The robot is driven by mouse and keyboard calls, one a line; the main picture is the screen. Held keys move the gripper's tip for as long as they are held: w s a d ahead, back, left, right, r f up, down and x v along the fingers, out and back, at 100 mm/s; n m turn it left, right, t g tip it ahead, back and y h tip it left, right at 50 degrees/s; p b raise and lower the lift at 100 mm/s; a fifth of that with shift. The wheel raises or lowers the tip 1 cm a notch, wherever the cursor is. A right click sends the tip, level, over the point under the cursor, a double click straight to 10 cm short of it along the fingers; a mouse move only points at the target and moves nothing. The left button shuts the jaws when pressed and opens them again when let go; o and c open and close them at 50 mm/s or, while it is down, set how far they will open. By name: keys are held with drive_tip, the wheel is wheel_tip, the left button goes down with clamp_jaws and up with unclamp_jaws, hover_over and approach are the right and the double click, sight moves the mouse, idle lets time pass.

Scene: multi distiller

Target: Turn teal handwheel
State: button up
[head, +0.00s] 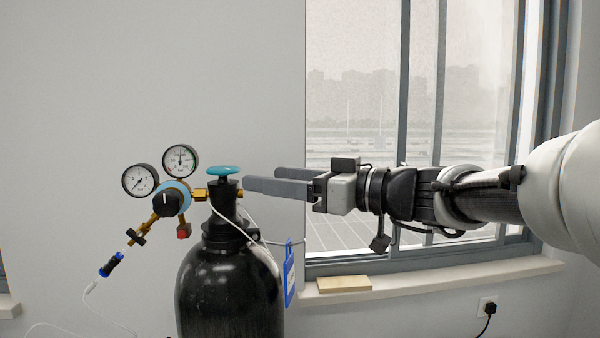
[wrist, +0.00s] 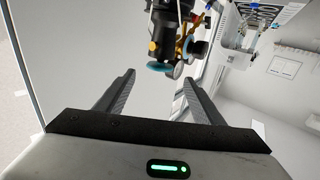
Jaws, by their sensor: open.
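The teal handwheel (head: 224,170) sits on top of the black gas cylinder's (head: 230,290) valve, which stands upright. It also shows in the wrist view (wrist: 158,67), beyond the fingertips and roughly between them. My gripper (head: 246,184) reaches in from the right, with its fingers level and their tips just right of the valve, slightly below the wheel. In the wrist view my gripper (wrist: 158,77) is open, its two fingers spread apart with nothing between them. I cannot tell the exact gap between the fingertips and the wheel.
A brass regulator (head: 165,205) with two round gauges (head: 180,160) is on the valve's left. A white hose runs around the cylinder, and a blue tag (head: 290,275) hangs at its right. A wooden block (head: 344,284) lies on the window sill (head: 440,281). Space above the wheel is clear.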

sight(232, 173)
drive_tip(key=p+x, duration=0.1)
drive_tip(key=x, duration=0.9)
drive_tip(key=shift+a, duration=0.1)
drive_tip(key=c, duration=0.9)
drive_tip(key=shift+o, duration=0.2)
drive_tip(key=shift+f, duration=0.1)
drive_tip(key=shift+f+g+b, duration=0.1)
drive_tip(key=shift+g+b, duration=0.2)
drive_tip(key=shift+b, duration=0.2)
